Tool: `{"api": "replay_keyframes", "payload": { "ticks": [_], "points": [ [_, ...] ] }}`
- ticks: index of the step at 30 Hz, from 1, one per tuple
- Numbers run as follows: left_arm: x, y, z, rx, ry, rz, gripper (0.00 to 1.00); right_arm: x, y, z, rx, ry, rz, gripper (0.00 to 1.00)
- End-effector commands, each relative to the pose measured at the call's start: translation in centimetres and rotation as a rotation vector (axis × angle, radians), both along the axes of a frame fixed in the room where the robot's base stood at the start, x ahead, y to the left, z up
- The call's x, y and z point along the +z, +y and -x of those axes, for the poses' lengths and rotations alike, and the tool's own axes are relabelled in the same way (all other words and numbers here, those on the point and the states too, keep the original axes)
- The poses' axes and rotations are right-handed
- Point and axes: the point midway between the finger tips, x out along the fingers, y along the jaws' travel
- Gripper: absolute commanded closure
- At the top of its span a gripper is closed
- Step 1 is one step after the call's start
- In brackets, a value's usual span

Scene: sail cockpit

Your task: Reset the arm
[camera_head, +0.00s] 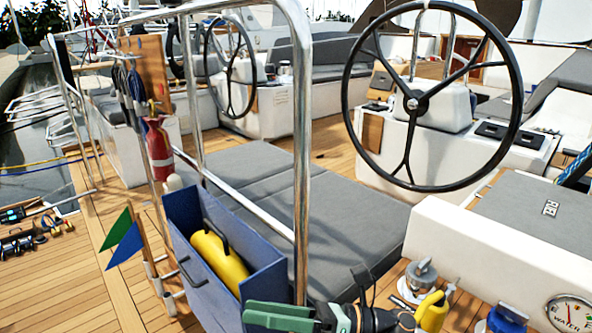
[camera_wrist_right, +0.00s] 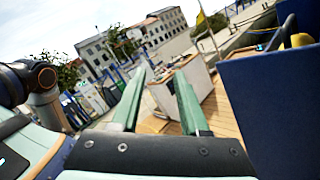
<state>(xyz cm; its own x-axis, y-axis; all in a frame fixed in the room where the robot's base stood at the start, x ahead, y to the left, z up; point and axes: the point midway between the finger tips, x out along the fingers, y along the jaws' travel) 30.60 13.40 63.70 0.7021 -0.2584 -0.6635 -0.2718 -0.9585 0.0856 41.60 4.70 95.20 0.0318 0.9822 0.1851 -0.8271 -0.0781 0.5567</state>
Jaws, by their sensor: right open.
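My right gripper (camera_head: 250,313) shows at the bottom centre of the head view, with its green fingers pointing left. It is beside the near lower end of the blue box (camera_head: 185,215); I cannot tell whether they touch. In the right wrist view its two green fingers (camera_wrist_right: 160,73) stand apart with nothing between them. The blue box also fills the right side of the right wrist view (camera_wrist_right: 270,105). My left gripper is in neither view.
The blue box holds a yellow object (camera_head: 222,262). Green and blue flags (camera_head: 124,248) stand left of it. A steel rail (camera_head: 302,190) rises just behind my right gripper. A winch (camera_head: 420,275), yellow item (camera_head: 432,310) and water gauge (camera_head: 573,315) are at right. Grey cushions (camera_head: 290,195) lie beyond.

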Motion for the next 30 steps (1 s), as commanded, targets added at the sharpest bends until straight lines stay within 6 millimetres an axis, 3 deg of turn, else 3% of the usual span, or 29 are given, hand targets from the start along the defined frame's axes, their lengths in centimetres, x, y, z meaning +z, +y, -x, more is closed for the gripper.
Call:
{"api": "replay_keyframes", "payload": {
  "ticks": [4,7,11,13,18,24,27,28,30],
  "points": [
    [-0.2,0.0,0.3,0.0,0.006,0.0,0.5,-0.8,-1.9,-2.1,-0.178,0.472,-0.266,0.55],
    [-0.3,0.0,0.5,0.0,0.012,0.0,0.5,-3.1,-4.3,-3.7,-0.298,0.798,-0.438,0.55],
    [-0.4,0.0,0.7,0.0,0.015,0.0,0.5,-8.5,-8.1,-4.5,-0.453,1.23,-0.659,0.55],
    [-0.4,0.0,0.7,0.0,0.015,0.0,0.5,-12.2,-10.3,-4.0,-0.539,1.459,-0.779,0.55],
    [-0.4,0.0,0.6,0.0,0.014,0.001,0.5,-21.6,-14.7,0.3,-0.746,1.965,-1.057,0.55],
    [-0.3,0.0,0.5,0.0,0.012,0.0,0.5,-29.6,-17.5,8.2,-0.96,2.396,-1.327,0.55],
    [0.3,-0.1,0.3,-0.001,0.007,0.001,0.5,-31.7,-18.3,12.2,-1.057,2.556,-1.444,0.55],
    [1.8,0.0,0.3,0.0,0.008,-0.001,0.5,-29.9,-18.4,11.7,-1.045,2.535,-1.439,0.55],
    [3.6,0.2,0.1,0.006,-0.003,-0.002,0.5,-28.5,-18.8,11.7,-1.047,2.522,-1.445,0.55]
  ]
}}
